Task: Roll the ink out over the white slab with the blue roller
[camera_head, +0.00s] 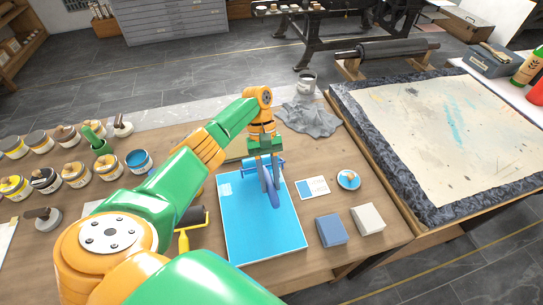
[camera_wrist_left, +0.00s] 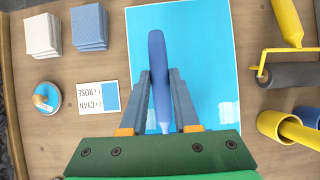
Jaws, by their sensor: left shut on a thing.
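The slab (camera_head: 255,232) lies on the table, its face almost all bright cyan with a thin white edge. In the left wrist view the slab (camera_wrist_left: 205,60) shows paler, whitish patches near the gripper end. The blue roller (camera_head: 273,194) is in my left gripper (camera_head: 267,172), with its handle pointing toward the slab's near side. My left gripper is shut on the handle (camera_wrist_left: 156,55), one finger on each side. The roller's drum is at the slab's far end, partly hidden by the gripper; I cannot tell whether it touches. My right gripper is not in view.
A yellow-handled dark roller (camera_head: 183,238) lies left of the slab. Ink tins (camera_head: 75,173) stand left; a grey cloth (camera_head: 312,120) lies behind.

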